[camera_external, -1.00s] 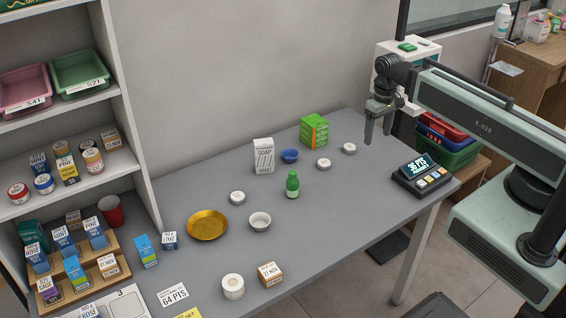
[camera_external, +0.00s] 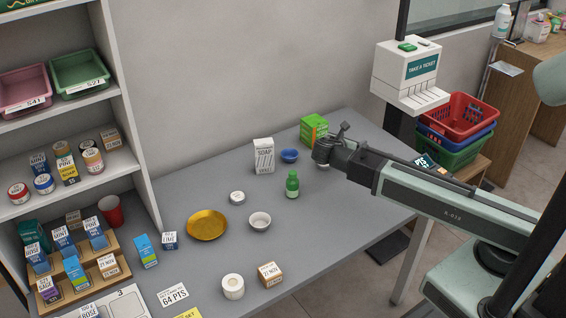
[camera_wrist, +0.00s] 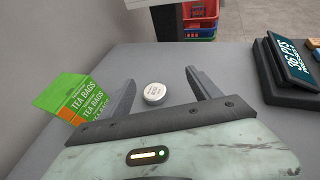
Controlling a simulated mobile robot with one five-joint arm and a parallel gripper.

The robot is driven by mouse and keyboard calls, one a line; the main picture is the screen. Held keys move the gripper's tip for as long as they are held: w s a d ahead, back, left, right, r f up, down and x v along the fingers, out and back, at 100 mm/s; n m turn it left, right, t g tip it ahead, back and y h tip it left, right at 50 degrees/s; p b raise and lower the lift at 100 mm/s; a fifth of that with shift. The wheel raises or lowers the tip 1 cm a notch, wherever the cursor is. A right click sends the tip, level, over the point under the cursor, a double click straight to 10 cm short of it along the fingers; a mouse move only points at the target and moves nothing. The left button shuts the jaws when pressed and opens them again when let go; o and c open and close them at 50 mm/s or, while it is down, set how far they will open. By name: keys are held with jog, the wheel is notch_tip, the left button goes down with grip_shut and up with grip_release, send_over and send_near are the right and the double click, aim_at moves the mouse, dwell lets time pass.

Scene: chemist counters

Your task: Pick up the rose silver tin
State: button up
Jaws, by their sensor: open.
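A small round tin (camera_wrist: 155,93) with a pale lid lies on the grey counter in the wrist view. It sits between and beyond the two fingers of my gripper (camera_wrist: 160,80), which is open and empty. The print on its lid is too small to read, so I cannot tell whether it is the rose one. In the external view my gripper (camera_external: 328,145) hangs over the back right of the counter, beside the green box. My arm hides the tins there almost wholly. Another pale, low tin (camera_external: 237,197) lies near the gold dish.
A green tea bags box (camera_wrist: 75,98) stands left of my gripper, and a display device (camera_wrist: 288,65) stands on the right. A green bottle (camera_external: 292,184), blue bowl (camera_external: 289,155), soap box (camera_external: 263,156) and gold dish (camera_external: 207,225) stand further left. The front right counter is clear.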

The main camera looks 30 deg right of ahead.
jog(key=shift+t, duration=0.3)
jog(key=a+f, duration=0.1)
jog(key=f, duration=0.1)
jog(key=a+f+b, duration=0.1)
jog(key=a, duration=0.1)
jog(key=shift+s+a+f, duration=0.1)
jog(key=shift+a+f, duration=0.05)
jog(key=shift+f, duration=0.25)
jog(key=shift+a+n, duration=0.15)
jog(key=shift+n, duration=0.15)
jog(key=shift+w+d+f+y+b, duration=0.2)
jog(key=shift+w+d+b, duration=0.1)
jog(key=shift+d, duration=0.2)
jog(key=shift+w+d+f+y+b, duration=0.15)
jog(key=shift+d+b, duration=0.1)
jog(key=shift+d, duration=0.2)
jog(key=b+x, duration=0.1)
jog(key=x, duration=0.1)
jog(key=b+x, duration=0.1)
jog(key=x, duration=0.2)
jog(key=shift+w+d, duration=0.2)
jog(key=shift+w, duration=0.2)
jog(key=c, duration=1.4)
notch_tip(320, 180, up, 10)
jog(key=p, duration=1)
jog(key=shift+r, duration=0.1)
